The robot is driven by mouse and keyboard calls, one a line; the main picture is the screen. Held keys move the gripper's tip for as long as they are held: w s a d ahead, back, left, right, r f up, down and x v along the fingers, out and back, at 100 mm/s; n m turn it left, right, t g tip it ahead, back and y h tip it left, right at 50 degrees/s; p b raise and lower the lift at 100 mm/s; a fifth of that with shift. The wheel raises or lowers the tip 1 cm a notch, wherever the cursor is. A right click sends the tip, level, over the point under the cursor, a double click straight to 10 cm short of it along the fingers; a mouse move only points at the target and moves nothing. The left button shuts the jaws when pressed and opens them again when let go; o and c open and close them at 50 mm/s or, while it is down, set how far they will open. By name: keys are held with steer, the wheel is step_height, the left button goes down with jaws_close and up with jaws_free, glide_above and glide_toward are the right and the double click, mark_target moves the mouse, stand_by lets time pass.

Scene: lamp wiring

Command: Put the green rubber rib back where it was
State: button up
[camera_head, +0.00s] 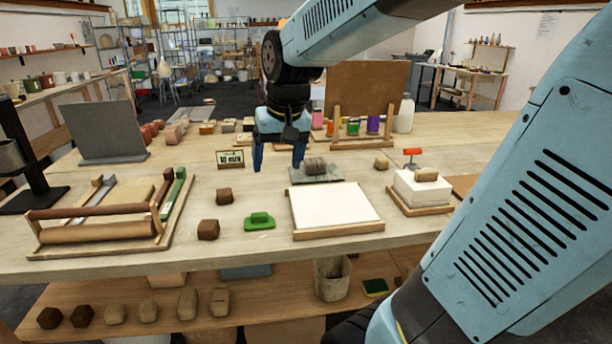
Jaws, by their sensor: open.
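A small bright green piece (259,221) with a raised middle part lies on the front of the table, apart from its neighbours; it looks like the green rubber rib, though I cannot be sure. A wooden rack (362,143) stands at the back, with colored pieces upright in it, including a green one (352,128) and a purple one (373,124). My gripper (279,158) is open, pointing down over the table, left of the rack and behind the green piece. Nothing shows between its blue fingers. The right finger is near a grey lump on a slab.
The grey slab (318,178) bears a lump. Brown blocks (208,229) lie left of the green piece; a white framed board (333,207) is to its right. A wooden tool tray (97,236) fills the left. A small sign (230,159) stands beside my gripper.

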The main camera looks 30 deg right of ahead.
steer(key=s+r+n+t, duration=0.1)
steer(key=s+t, duration=0.1)
steer(key=s, duration=0.9)
steer(key=shift+s+d+h, duration=0.2)
steer(key=shift+s+h, duration=0.1)
steer(key=shift+s, duration=0.05)
